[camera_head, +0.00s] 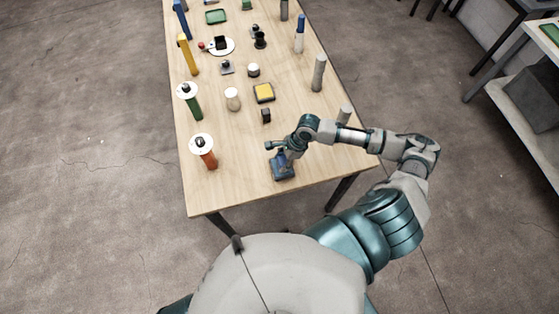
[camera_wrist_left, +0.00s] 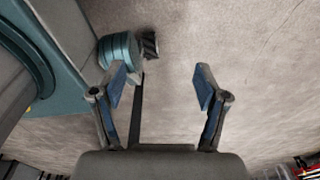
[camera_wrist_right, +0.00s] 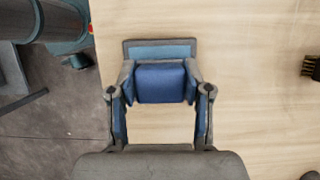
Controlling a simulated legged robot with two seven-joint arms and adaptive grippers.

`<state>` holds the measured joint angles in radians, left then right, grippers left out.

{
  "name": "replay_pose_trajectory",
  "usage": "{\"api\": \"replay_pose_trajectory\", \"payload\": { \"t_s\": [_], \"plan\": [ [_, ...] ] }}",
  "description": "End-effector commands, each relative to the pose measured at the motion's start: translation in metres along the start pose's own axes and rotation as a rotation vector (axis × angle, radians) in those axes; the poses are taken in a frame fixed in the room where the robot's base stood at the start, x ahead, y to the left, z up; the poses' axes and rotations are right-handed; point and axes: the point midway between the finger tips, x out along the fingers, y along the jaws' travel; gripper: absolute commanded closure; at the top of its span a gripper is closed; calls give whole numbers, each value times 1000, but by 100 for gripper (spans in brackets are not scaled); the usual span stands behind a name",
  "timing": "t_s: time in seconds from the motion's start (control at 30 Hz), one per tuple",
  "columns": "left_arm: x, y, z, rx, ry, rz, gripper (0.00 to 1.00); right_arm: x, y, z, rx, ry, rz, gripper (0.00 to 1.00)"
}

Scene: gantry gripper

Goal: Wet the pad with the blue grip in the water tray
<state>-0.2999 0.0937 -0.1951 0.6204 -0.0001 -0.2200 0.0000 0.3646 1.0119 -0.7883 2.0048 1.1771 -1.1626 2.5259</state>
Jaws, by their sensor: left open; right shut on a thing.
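The pad with the blue grip (camera_wrist_right: 160,82) is between the fingers of my right gripper (camera_wrist_right: 160,88), which is shut on the grip. Its flat grey-blue base (camera_wrist_right: 160,49) shows beyond the fingers. In the head view the pad (camera_head: 283,170) is at the near right part of the table; I cannot tell whether it touches the wood. A shallow green tray (camera_head: 216,16) lies at the far end of the table; whether it holds water I cannot tell. My left gripper (camera_wrist_left: 160,88) is open and empty above the floor, out of the head view.
The wooden table (camera_head: 235,185) holds a yellow-topped block (camera_head: 263,92), a small dark brush (camera_head: 266,115), and an orange post (camera_head: 204,153) and green post (camera_head: 190,102) with white discs at the left edge. Grey cylinders (camera_head: 318,74) line the right edge. The near left corner is clear.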

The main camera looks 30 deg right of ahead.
Motion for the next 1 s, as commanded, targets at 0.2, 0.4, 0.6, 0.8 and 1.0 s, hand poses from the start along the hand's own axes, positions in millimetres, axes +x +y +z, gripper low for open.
{"api": "replay_pose_trajectory", "payload": {
  "t_s": [0.2,0.4,0.6,0.8,1.0],
  "plan": [
    [0,20,-4,-4,4,23,26,1,0,1,0,9,-1,79],
    [0,22,-4,0,5,26,26,2,1,2,1,13,-1,79],
    [-10,10,-3,1,2,12,26,-5,2,5,0,9,2,79],
    [-28,7,-5,-1,3,9,26,-18,1,10,1,6,0,79],
    [-46,7,-7,-1,4,10,26,-28,1,14,0,5,0,79]
  ]
}}
